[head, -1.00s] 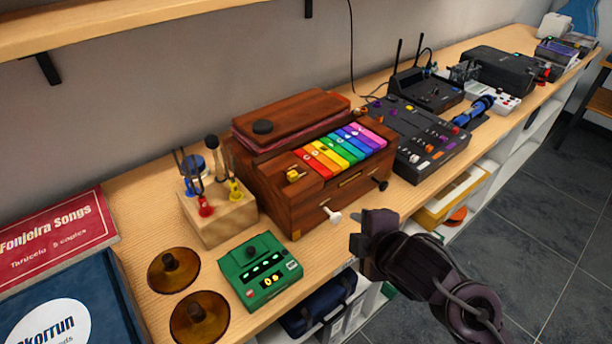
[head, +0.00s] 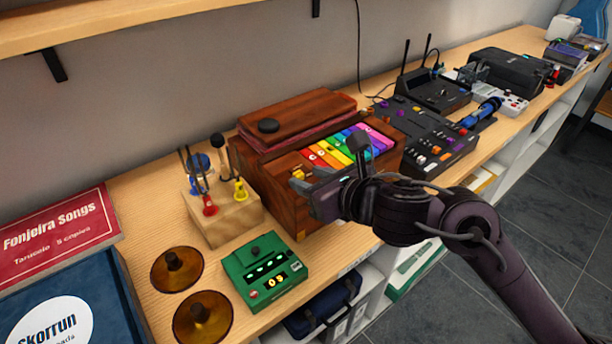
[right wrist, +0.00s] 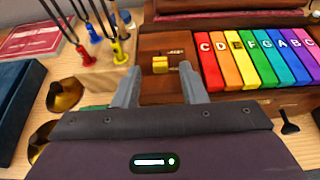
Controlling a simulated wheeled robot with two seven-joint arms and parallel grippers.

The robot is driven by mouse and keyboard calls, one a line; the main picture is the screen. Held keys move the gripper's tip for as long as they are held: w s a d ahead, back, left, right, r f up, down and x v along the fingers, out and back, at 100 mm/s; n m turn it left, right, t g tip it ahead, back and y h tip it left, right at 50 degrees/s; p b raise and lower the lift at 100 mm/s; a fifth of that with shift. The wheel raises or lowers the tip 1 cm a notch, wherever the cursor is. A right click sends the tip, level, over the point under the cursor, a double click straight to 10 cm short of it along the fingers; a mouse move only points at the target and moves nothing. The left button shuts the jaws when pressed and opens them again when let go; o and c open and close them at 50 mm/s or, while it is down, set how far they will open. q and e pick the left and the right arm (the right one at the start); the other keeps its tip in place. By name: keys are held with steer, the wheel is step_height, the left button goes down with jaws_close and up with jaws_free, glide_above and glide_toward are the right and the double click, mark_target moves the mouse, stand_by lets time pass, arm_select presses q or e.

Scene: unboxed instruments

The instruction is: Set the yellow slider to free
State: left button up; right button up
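The yellow slider (right wrist: 160,65) sits in a small slot on top of the brown wooden box (right wrist: 150,41), left of the rainbow keys. Small labels beside it are too small to read. In the head view the slider (head: 298,174) is partly behind my right gripper (head: 308,182). In the right wrist view the right gripper (right wrist: 159,72) is open, with one finger on each side of the slider and nothing held. I cannot tell whether either finger touches it. My left gripper is not in view.
Rainbow keys (right wrist: 255,58) lie just right of the slider. A wooden block with coloured forks (head: 226,214) stands left of the box. A green pedal (head: 265,272) and two brass cymbals (head: 177,268) are in front. A black mixer (head: 430,135) stands to the right.

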mark_target(298, 176)
steer(key=shift+x, duration=1.05)
steer(key=shift+c, duration=0.2)
jaws_close()
